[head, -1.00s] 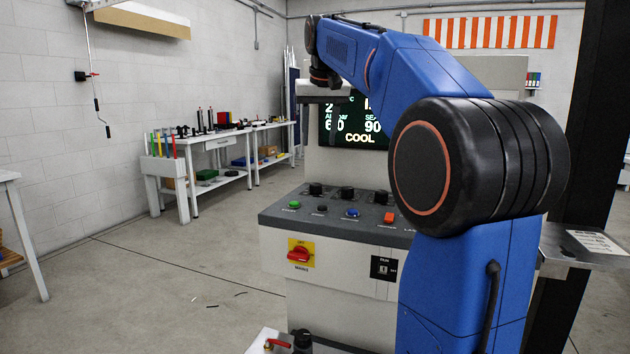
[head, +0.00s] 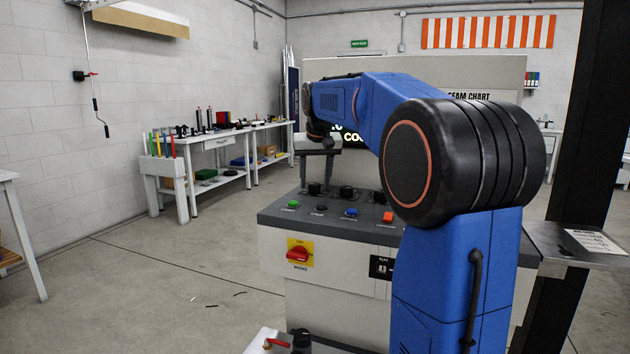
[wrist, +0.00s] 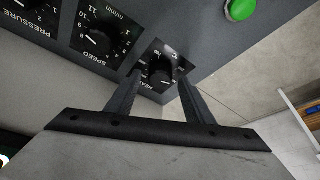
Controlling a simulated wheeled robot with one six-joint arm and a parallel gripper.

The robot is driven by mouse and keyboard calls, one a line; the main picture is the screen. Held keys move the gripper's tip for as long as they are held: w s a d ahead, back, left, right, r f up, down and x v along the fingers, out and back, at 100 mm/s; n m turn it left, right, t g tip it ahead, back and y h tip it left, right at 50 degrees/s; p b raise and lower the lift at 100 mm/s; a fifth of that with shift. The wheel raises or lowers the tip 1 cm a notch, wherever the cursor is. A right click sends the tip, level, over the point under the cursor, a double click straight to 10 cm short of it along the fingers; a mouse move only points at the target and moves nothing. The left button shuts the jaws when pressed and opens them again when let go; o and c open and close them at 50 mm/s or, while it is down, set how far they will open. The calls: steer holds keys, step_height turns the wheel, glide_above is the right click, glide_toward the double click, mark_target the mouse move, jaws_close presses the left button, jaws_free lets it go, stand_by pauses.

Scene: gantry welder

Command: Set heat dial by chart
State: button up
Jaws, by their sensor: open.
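The heat dial (wrist: 161,78) is a black knob on a dark plate with a white-printed scale, its label partly hidden. In the wrist view it shows between the two fingers of my gripper (wrist: 161,72), which is open. I cannot tell whether the fingers touch it or how far above it they are, and its setting is not readable. In the head view my gripper (head: 317,170) points down just above the heat dial (head: 314,188), the leftmost knob on the console (head: 275,218). The seam chart (head: 470,96) shows only its heading; my arm hides the rest.
The speed dial (wrist: 101,41) and pressure dial (wrist: 27,6) sit beside the heat dial. A green button (head: 293,204), a blue button (head: 351,212) and an orange button (head: 388,217) line the console's front. A red mains switch (head: 299,253) is below. The display (head: 352,138) is mostly covered.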

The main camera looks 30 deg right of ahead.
steer(key=shift+w+f, duration=0.1)
steer(key=shift+f, duration=0.05)
steer(key=c, duration=1)
steer(key=shift+c, duration=0.2)
